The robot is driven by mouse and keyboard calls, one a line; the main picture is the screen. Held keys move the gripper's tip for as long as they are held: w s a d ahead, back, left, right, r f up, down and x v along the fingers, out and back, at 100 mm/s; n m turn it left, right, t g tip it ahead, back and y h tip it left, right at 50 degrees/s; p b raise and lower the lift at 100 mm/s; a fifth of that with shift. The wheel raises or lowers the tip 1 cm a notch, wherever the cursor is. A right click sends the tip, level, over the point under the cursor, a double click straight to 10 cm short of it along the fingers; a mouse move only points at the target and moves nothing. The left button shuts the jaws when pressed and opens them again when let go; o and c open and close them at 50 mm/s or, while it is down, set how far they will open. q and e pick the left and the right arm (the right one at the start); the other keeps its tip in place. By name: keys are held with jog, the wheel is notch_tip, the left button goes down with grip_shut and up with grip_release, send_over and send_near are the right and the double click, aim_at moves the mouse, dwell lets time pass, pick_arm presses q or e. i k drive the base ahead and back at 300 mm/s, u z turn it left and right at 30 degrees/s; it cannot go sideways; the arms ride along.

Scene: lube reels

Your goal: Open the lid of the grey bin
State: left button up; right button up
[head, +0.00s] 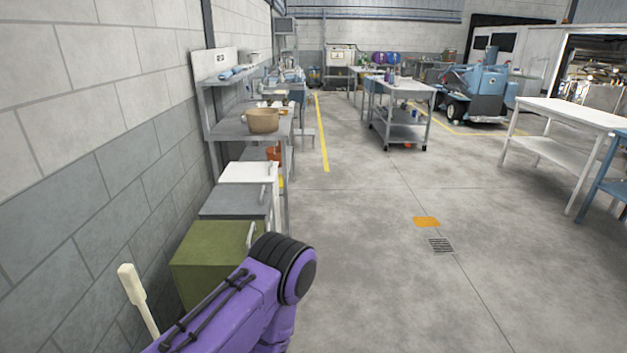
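The grey bin (233,201) stands along the left wall, between a green bin (212,247) in front of it and a white bin (249,173) behind it. Its flat grey top looks shut, and a light handle (269,193) shows near its right edge. My purple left arm reaches in from the bottom, its dark round joint just right of the green bin and nearer than the grey bin. My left gripper is hidden or out of frame. My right gripper is not in view.
A pale paddle-like handle (132,284) leans between the wall and green bin. Beyond the bins stands a shelf unit with a tan basket (262,120). The floor to the right is open, with a drain grate (440,245) and an orange patch (426,222). A white table (575,112) stands right.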

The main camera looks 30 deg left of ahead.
aim_at(255, 200)
jog(key=z, duration=0.25)
jog(key=i, duration=1.15)
jog(key=u, duration=0.75)
jog(key=i, duration=0.75)
jog(key=u, duration=0.85)
